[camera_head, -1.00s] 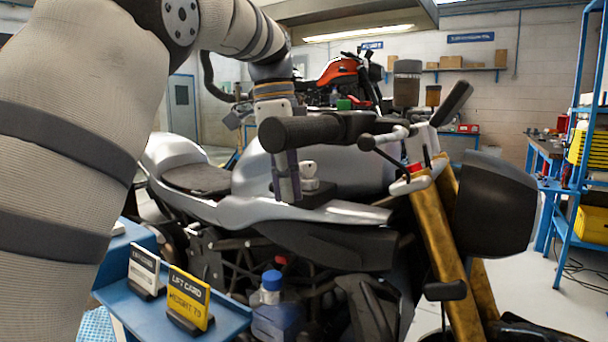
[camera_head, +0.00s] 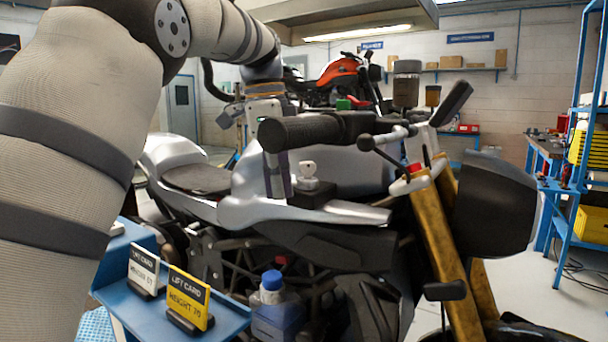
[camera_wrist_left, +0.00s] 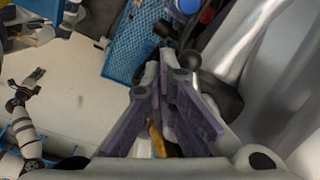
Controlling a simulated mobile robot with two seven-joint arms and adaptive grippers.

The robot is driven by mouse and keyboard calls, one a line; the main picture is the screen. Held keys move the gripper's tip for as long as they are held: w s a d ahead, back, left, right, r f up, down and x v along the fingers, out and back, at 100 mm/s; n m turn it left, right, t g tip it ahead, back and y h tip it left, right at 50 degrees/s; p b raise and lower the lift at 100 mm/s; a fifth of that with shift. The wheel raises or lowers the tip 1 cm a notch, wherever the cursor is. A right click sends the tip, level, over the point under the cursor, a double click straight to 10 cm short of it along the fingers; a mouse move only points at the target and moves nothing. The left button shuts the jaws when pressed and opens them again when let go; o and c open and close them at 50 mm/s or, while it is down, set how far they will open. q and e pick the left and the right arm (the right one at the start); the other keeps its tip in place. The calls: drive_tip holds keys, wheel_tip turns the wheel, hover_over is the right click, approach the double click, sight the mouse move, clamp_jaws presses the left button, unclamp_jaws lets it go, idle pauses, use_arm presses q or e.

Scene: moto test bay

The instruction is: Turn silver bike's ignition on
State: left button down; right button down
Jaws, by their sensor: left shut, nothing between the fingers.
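The silver bike (camera_head: 222,211) stands across the middle of the head view, facing right. Its ignition is a small silver switch with a rounded, key-like head (camera_head: 308,170) on a black block (camera_head: 312,194), below and behind the black handlebar grip (camera_head: 300,133). My left gripper (camera_head: 278,191) points down behind that grip, just left of the ignition. A narrow gap shows between them. Its fingers are shut and empty. The grip hides part of the gripper. In the left wrist view the purple-padded fingers (camera_wrist_left: 170,62) come together; I cannot make out the ignition there.
A blue cart (camera_head: 222,318) holds a white card (camera_head: 144,271) and a yellow card (camera_head: 188,299) at front left. A blue-capped bottle (camera_head: 272,297) stands near the bike. The handlebar and lever (camera_head: 385,153) crowd the ignition's near side. An orange bike (camera_head: 340,73) is behind.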

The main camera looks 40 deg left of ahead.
use_arm(q)
drive_tip(key=shift+a, duration=0.3)
drive_tip(key=shift+w+a, duration=0.25)
drive_tip(key=shift+a, duration=0.35)
drive_tip(key=shift+w+a, duration=0.1)
drive_tip(key=shift+w+a+f, duration=0.1)
drive_tip(key=shift+w+a, duration=0.1)
drive_tip(key=shift+a, duration=0.15)
drive_tip(key=shift+r, duration=0.25)
